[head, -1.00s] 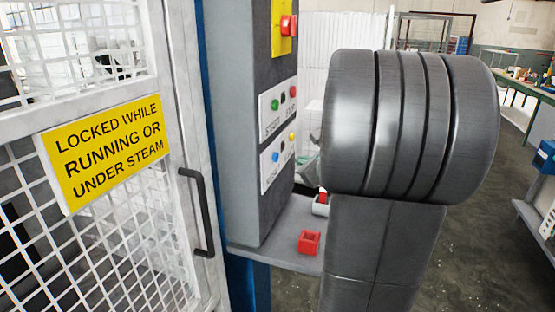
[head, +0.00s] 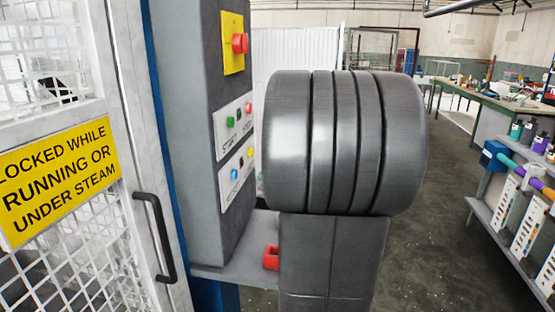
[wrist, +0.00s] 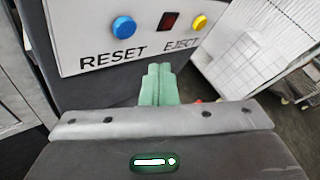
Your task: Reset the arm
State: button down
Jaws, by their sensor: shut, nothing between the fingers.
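My gripper (wrist: 157,85) shows in the wrist view as two pale green fingers shut together with nothing between them. It points toward the lower button plate, just below the blue RESET button (wrist: 123,27) and the yellow EJECT button (wrist: 199,22). A small dark window sits between those buttons. In the head view the control box (head: 205,130) stands left of my grey arm, with the plate's blue button (head: 234,175) in sight. My gripper is hidden behind my arm there.
A mesh door (head: 70,110) with a yellow warning sign (head: 55,180) and a black handle (head: 157,238) is at left. A red block (head: 271,257) lies on the grey shelf (head: 235,270). Shelves with bottles (head: 530,130) and a bench (head: 480,90) stand right; the floor between is open.

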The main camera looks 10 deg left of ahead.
jog(key=d, duration=0.4)
jog(key=shift+s+d, duration=0.1)
jog(key=shift+d, duration=0.15)
jog(key=shift+a, duration=0.1)
dwell(0.3)
